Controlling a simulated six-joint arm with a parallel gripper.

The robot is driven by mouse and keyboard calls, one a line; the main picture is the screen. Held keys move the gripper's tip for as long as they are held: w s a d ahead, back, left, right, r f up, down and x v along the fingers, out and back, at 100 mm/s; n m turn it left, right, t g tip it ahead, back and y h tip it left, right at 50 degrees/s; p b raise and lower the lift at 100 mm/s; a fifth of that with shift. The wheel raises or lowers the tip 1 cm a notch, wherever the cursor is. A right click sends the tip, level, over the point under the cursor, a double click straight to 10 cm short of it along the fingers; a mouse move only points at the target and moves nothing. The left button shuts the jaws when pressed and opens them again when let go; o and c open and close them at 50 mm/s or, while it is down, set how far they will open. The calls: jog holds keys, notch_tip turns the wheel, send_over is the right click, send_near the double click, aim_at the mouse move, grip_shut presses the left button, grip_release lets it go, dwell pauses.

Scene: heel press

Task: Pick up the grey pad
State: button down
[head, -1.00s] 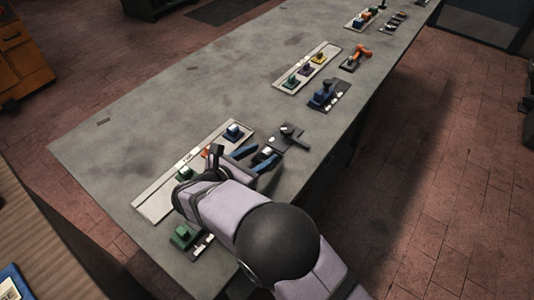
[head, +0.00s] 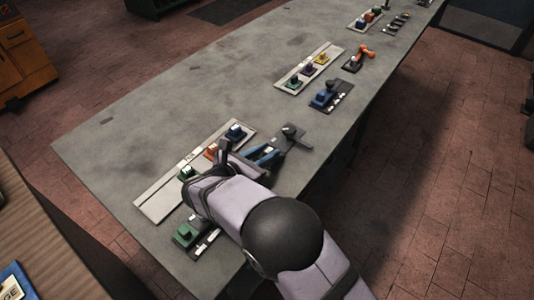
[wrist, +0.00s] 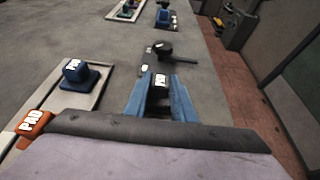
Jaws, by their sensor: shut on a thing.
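The grey pad (wrist: 159,92) is a dark grey block with a white label on top. In the wrist view it sits between the two blue fingers of my gripper (wrist: 160,86). My gripper is shut on it. In the head view my gripper (head: 268,152) is low over the bench, beside the near end of a dark plate with a lever (head: 291,134). The pad's underside is hidden, so I cannot tell whether it is clear of the plate.
A green block (head: 185,232) stands nearer. More boards and fixtures stand farther along the grey bench (head: 120,130), whose left side is clear.

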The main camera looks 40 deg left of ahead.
aim_at(266, 153)
notch_tip(266, 153, up, 10)
jog(key=shift+f, duration=0.15)
dwell(0.3)
